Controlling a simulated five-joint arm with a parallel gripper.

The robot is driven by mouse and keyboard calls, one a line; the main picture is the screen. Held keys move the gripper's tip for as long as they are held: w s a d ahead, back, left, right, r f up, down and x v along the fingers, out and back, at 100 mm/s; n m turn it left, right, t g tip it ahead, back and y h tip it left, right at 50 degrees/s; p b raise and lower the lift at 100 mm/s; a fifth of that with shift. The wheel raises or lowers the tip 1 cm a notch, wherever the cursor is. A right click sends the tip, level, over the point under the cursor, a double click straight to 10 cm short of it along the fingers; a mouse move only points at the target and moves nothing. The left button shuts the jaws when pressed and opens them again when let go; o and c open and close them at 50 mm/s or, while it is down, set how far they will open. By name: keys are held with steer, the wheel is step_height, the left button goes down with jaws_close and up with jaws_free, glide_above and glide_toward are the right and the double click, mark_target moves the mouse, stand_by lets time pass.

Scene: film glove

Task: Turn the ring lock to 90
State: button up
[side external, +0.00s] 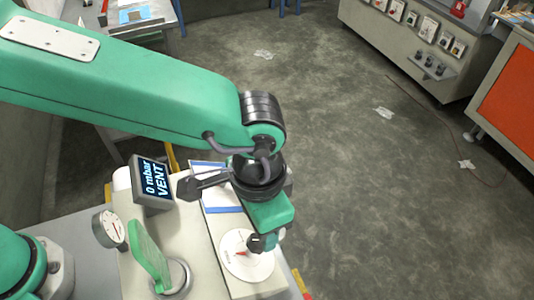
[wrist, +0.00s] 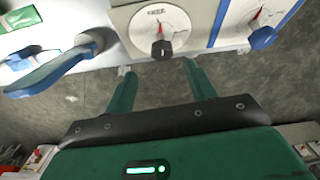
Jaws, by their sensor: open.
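A white round dial (wrist: 158,24) marked "FREE", with a red pointer and a black knob (wrist: 162,50) at its near edge, is at the top middle of the wrist view; I take it for the ring lock. A white dial with a red pointer (side external: 240,263) also shows in the side view, below my gripper. My gripper (wrist: 162,72) is open, its two green fingers apart with bare floor visible between them. In the wrist view the knob is just beyond the fingertips, roughly centred between them. No contact is visible. In the side view my arm hides part of the dial area.
A display (side external: 153,184) reads "0 mbar VENT". A green lever (side external: 150,257) and a round gauge (side external: 109,229) stand to the left. The wrist view shows a blue-handled lever (wrist: 48,75) at left and another dial (wrist: 268,17) with a blue knob (wrist: 262,38) at right.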

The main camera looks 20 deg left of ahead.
mark_target(257, 246)
steer(key=shift+a+f, duration=0.15)
steer(key=shift+f, duration=3.15)
steer(key=c, duration=1)
